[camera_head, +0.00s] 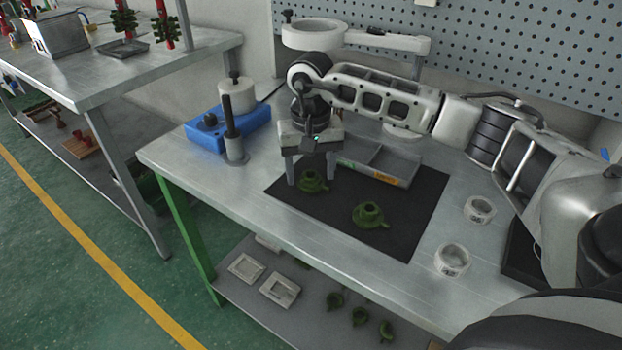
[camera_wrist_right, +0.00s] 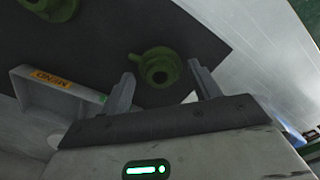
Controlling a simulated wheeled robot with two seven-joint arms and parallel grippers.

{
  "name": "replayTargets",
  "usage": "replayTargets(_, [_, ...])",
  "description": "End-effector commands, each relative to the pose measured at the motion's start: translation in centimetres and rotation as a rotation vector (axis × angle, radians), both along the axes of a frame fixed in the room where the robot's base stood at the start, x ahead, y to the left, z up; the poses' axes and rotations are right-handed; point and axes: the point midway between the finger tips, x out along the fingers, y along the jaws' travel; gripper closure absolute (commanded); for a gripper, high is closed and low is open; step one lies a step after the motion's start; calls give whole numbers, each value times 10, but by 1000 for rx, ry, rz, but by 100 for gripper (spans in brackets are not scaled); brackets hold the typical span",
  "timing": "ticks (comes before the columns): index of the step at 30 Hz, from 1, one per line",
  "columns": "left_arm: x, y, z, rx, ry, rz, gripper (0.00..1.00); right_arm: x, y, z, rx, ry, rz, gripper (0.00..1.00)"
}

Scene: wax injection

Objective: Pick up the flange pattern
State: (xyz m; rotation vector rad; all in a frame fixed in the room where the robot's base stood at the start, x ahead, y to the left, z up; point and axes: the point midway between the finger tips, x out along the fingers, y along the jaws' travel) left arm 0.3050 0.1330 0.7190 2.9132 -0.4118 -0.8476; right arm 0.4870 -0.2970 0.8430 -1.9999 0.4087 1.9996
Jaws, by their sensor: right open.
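Two green flange patterns lie on the black mat (camera_head: 407,232). The left flange pattern (camera_head: 312,182) is under my right gripper (camera_head: 304,178). The other flange pattern (camera_head: 369,215) lies to its right, clear of the gripper. My right gripper is open, with its fingers pointing down around or just above the left pattern. In the right wrist view, that flange pattern (camera_wrist_right: 159,68) shows between and beyond the open fingertips (camera_wrist_right: 163,78), with no clear contact. The other flange pattern (camera_wrist_right: 52,6) is cut off at the top left. My left gripper is not in view.
A blue unit (camera_head: 205,136) and a grey post (camera_head: 234,148) are at left. Two white rings (camera_head: 452,259) (camera_head: 479,209) sit at right. Several green parts (camera_head: 359,316) lie on the lower shelf.

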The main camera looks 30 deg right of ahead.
Motion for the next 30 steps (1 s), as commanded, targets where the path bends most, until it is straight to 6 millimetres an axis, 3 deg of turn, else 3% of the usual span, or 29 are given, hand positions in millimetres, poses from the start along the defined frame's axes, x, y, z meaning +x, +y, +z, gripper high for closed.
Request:
replayTargets(4, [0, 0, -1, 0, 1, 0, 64, 0, 0, 0, 0, 0, 0, 38])
replayTargets(9, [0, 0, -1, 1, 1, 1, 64, 0, 0, 0, 0, 0, 0, 85])
replayTargets(22, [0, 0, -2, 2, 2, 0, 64, 1, 0, 6, 0, -2, 0, 86])
replayTargets(28, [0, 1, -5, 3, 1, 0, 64, 1, 0, 32, 0, -5, 1, 86])
replayTargets(30, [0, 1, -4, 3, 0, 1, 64, -10, 1, 44, -1, -4, 3, 86])
